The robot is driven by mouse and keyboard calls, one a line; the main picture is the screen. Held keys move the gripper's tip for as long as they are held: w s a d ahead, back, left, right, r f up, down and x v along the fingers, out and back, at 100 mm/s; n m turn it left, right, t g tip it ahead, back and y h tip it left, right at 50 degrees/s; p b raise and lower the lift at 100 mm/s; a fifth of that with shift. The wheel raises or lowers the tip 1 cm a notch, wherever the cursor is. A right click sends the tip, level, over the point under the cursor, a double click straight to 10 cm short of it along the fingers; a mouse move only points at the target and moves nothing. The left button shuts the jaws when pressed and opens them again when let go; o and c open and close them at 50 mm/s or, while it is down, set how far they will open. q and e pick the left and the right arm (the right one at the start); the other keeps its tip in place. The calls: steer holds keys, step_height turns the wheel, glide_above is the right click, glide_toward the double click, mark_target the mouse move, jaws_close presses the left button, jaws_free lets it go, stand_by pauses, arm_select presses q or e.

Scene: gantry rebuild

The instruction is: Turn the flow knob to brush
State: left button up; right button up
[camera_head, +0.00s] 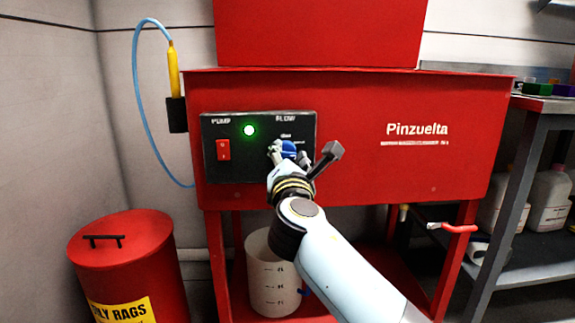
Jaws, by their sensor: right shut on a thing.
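The blue flow knob (288,149) is on the right side of the black control panel (240,171), under the FLOW label. My right gripper (281,150) is at the knob and shut on it. The gripper and wrist hide part of the knob and the markings around it, so I cannot read which setting it points to. On the same panel, the red pump switch (223,149) is at the left and a green light (249,130) glows beside it. My left gripper is not in view.
The panel is on a red Pinzuelta parts washer (440,165). A yellow brush (173,70) on a blue hose stands in a black holder (177,115). Below are a white bucket (270,275), a red rag bin (120,250) and a red-handled valve (455,228). A grey shelf (535,185) stands right.

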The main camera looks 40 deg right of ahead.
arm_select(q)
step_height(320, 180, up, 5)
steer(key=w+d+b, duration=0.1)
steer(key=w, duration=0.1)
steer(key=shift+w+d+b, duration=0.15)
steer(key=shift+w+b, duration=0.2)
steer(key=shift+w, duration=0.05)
arm_select(e)
steer(key=m, duration=0.5)
steer(key=shift+f+g+h, duration=0.15)
steer(key=shift+g+h, duration=0.25)
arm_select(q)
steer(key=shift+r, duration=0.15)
arm_select(e)
steer(key=o, duration=1.2)
